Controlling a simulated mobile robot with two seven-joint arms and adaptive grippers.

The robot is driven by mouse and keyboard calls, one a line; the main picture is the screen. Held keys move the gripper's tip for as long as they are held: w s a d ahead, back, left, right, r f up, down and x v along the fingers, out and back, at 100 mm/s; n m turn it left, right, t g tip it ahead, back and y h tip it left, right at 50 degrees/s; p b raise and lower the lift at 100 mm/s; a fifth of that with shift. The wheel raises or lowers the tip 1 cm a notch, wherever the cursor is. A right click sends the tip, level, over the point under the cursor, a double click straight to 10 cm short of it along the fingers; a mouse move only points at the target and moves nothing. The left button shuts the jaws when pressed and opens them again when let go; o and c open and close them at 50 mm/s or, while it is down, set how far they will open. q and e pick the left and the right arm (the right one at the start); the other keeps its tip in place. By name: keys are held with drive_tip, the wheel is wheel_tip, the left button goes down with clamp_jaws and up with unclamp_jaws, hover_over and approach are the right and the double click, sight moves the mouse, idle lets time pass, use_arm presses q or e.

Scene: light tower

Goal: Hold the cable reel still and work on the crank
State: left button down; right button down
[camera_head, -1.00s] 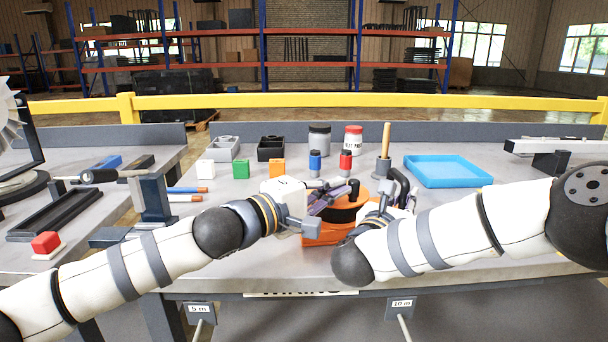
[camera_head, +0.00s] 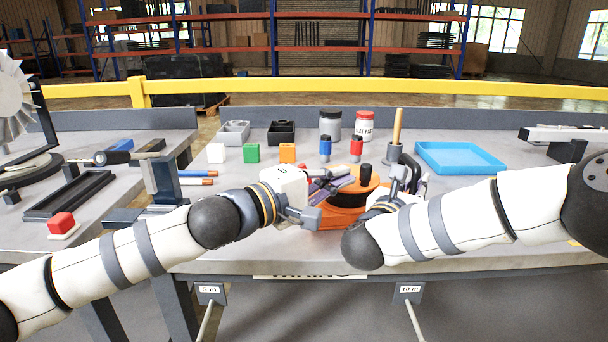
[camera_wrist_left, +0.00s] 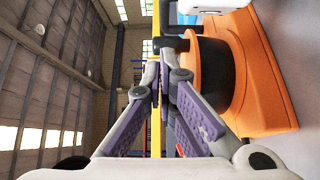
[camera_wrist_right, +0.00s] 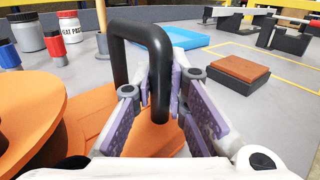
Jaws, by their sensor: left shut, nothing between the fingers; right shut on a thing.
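The orange cable reel (camera_head: 337,217) with its black drum (camera_wrist_left: 214,75) stands near the front edge of the middle table. The black crank knob (camera_head: 365,176) stands up from its orange top disc. My left gripper (camera_head: 336,184) is shut and empty beside the knob. In the left wrist view the knob (camera_wrist_left: 172,43) is close to the fingertips; whether they touch cannot be told. My right gripper (camera_wrist_right: 156,90) is shut on the black bent handle (camera_wrist_right: 120,60) at the reel's right side. The forearm hides part of the reel in the head view.
Behind the reel stand a blue bottle (camera_head: 325,148), a red bottle (camera_head: 356,149), jars and a wooden-handled tool (camera_head: 397,130). A blue tray (camera_head: 458,158) lies at the right. Colored cubes (camera_head: 252,153) lie at the left.

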use_arm(q)
drive_tip(key=v, duration=0.9)
drive_tip(key=d+f+m, duration=0.1)
drive_tip(key=m, duration=0.1)
drive_tip(key=d+f+m+y, duration=0.1)
drive_tip(key=m, duration=0.2)
drive_tip(key=d+f+m, duration=0.1)
drive_tip(key=m, duration=0.1)
drive_tip(key=shift+d+m, duration=0.1)
drive_tip(key=shift+m, duration=0.3)
drive_tip(key=m, duration=0.3)
drive_tip(key=f+m+y, duration=0.1)
drive_tip(key=m, duration=0.1)
drive_tip(key=shift+w+d, duration=0.2)
drive_tip(key=shift+w, duration=0.05)
drive_tip(key=m, duration=0.5)
drive_tip(key=shift+w+a+r+t, duration=0.2)
drive_tip(key=shift+a+r+t, duration=0.05)
drive_tip(key=shift+t, duration=0.15)
drive_tip(key=s+a+r+m+g+h, duration=0.1)
drive_tip(key=a+r+m+h, duration=0.15)
drive_tip(key=m, duration=0.75)
drive_tip(key=s+a+r+m+g+h, duration=0.1)
drive_tip(key=a+m, duration=0.2)
drive_tip(key=m, duration=0.6)
drive_tip(key=x, duration=1.4)
drive_tip(key=shift+s+f, duration=0.15)
